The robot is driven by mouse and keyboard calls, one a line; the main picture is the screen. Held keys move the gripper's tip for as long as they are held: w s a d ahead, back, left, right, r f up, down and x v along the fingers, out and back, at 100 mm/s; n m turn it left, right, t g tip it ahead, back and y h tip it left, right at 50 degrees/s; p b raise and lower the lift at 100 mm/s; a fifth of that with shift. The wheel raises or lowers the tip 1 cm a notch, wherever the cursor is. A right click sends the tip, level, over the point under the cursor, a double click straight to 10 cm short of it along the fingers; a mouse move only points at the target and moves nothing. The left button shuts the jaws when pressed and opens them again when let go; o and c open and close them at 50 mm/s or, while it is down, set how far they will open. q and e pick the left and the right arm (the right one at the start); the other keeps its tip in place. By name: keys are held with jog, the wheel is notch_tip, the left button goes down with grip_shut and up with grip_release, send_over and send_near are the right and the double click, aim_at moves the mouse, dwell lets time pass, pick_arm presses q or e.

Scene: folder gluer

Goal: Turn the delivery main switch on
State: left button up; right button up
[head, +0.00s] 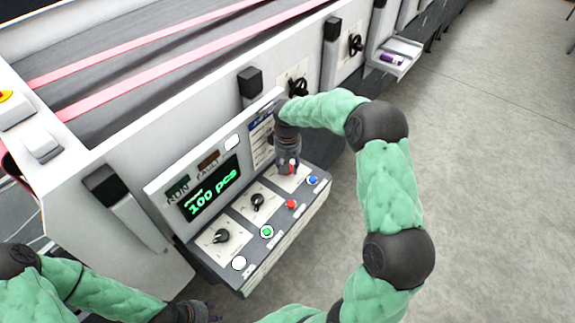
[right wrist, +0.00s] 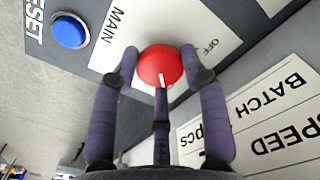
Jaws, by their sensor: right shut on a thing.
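The main switch is a round red knob (right wrist: 160,65) with a white mark, on a white plate (right wrist: 216,43) lettered MAIN and OFF. In the right wrist view its white mark points down toward the gripper's base; OFF is to the knob's upper right. My right gripper (right wrist: 160,72) has its purple-grey fingers around the knob, shut on it. In the head view the right gripper (head: 288,165) reaches down to the far right part of the control panel (head: 210,262) and mostly hides the knob. My left gripper (head: 212,312) is at the bottom edge, away from the panel, its opening unclear.
The panel also carries two black knobs (head: 222,236), a green button (head: 267,232), a red button (head: 291,204) and a blue reset button (right wrist: 69,32). Its display (head: 212,192) reads 100 pcs. Open floor (head: 490,200) lies to the right.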

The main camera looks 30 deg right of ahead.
jog(key=o, duration=1.1)
jog(key=shift+o, duration=0.2)
notch_tip(320, 180, up, 12)
jog(key=shift+f, duration=0.1)
